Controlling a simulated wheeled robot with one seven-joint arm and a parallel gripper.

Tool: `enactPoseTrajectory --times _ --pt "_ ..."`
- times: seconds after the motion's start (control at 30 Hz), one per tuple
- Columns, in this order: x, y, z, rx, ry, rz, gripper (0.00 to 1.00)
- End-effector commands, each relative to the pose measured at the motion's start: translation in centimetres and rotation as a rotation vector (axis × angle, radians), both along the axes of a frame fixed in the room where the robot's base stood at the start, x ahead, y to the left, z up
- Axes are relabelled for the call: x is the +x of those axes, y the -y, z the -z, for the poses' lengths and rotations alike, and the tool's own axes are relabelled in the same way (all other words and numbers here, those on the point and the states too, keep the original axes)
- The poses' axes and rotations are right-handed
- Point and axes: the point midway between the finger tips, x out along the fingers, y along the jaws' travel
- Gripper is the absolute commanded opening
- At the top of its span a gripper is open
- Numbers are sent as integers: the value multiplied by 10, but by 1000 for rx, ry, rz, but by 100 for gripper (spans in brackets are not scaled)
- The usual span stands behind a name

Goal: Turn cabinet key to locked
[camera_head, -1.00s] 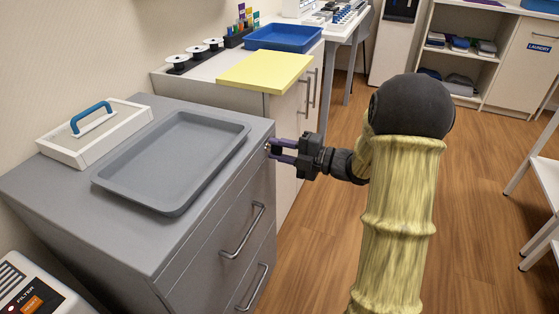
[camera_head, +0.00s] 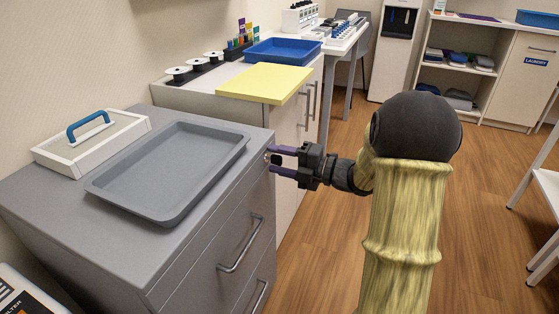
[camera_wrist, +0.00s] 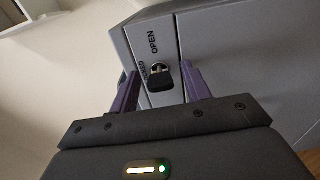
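The grey cabinet (camera_head: 190,262) stands at the left in the head view, with drawers on its front. In the wrist view its front (camera_wrist: 235,50) carries the word "OPEN" and a second label partly hidden, of which the end "KED" seems to show. The key (camera_wrist: 159,78), with a black head in a metal lock, sits beside these labels, its head below the lock in the picture. My gripper (camera_head: 271,160) is at the cabinet's upper front corner. In the wrist view its two purple fingers (camera_wrist: 160,90) stand apart on either side of the key, with gaps visible.
A grey tray (camera_head: 107,190) and a white box with a blue handle (camera_head: 50,155) rest on the cabinet top. A yellow board (camera_head: 265,82) overhangs the white counter behind. The floor (camera_head: 310,255) right of the cabinet is clear.

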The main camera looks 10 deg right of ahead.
Motion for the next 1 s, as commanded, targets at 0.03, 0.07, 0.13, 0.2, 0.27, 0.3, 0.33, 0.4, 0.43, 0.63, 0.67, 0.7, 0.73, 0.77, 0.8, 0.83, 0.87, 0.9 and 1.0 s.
enactPoseTrajectory --times 0.03,0.07,0.13,0.2,0.27,0.3,0.33,0.4,0.43,0.63,0.67,0.7,0.73,0.77,0.8,0.83,0.87,0.9,1.0 --pt "0 0 0 0 0 0 48" --pt "0 0 0 1 -1 0 48" --pt "0 0 0 1 -1 -1 48" --pt "0 0 0 1 -1 -1 48" --pt "-1 1 0 1 -1 0 48" --pt "-2 3 -1 1 -1 0 48" --pt "-3 5 -1 0 -1 0 48" --pt "-7 10 -1 0 -2 1 48" --pt "-9 13 -2 0 -2 1 48" --pt "-30 43 -4 0 -2 4 48" --pt "-34 48 -5 2 -2 4 48" --pt "-39 55 -4 1 -3 4 48" --pt "-42 60 -4 2 -2 5 48" --pt "-46 65 -5 2 -2 4 48" --pt "-51 71 -5 2 -2 4 48" --pt "-54 76 -5 2 -2 4 48" --pt "-58 81 -5 2 -2 4 48" --pt "-62 87 -5 1 -3 5 48" --pt "-74 103 -6 0 -2 4 48"
